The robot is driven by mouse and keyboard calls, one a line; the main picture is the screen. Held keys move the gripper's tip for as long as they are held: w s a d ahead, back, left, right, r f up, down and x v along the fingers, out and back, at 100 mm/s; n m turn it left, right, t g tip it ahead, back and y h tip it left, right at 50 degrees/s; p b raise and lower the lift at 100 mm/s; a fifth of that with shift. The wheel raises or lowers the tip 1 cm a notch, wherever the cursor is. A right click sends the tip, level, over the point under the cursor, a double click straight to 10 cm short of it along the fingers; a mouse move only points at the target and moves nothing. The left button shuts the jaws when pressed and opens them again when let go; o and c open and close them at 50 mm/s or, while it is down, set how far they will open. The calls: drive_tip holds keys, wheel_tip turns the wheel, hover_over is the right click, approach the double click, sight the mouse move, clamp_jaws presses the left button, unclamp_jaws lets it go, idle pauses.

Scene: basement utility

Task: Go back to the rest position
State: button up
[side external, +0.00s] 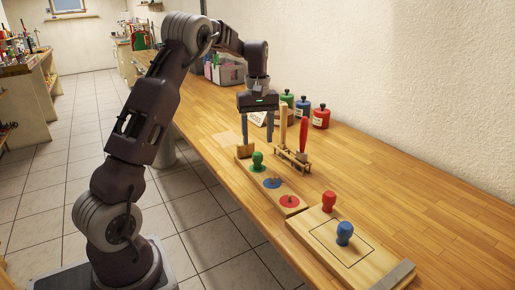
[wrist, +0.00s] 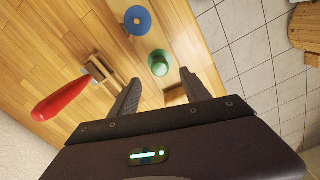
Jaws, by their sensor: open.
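My gripper (side external: 257,140) is open and empty, its fingers pointing down above the far end of a wooden strip board. In the wrist view the open fingers (wrist: 160,78) have clear space between them. A green knobbed peg (side external: 257,160) stands upright on the strip board, below the gripper and apart from it. In the wrist view the green peg (wrist: 158,62) shows just beyond the fingertips. The strip board (side external: 245,177) also bears a blue disc (side external: 272,183) and a red disc (side external: 289,201).
A small rack (side external: 292,162) with a red-handled tool (side external: 303,135) stands close right of the gripper. Green, blue and red bottles (side external: 321,117) stand near the wall. The bench's right side is clear.

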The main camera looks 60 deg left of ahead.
drive_tip(key=shift+r, duration=0.4)
drive_tip(key=shift+d, duration=0.1)
drive_tip(key=s+d+r+m+t, duration=0.1)
drive_tip(key=s+d+r+m, duration=0.2)
drive_tip(key=s+d+r, duration=0.4)
drive_tip(key=s+d+r+m+t, duration=0.2)
drive_tip(key=s+d+r+m, duration=0.15)
drive_tip(key=d, duration=0.55)
drive_tip(key=s+d+f+m+t, duration=0.1)
drive_tip(key=s+d+m, duration=0.3)
drive_tip(key=s, duration=0.4)
drive_tip(key=s+d+f+m+t, duration=0.1)
drive_tip(key=s+d+f+m, duration=0.1)
drive_tip(key=s+d, duration=0.3)
drive_tip(key=s+m, duration=0.1)
drive_tip(key=s, duration=0.2)
drive_tip(key=shift+s+d+m+t, duration=0.25)
drive_tip(key=shift+d+m+t, duration=0.05)
drive_tip(key=shift+m, duration=0.05)
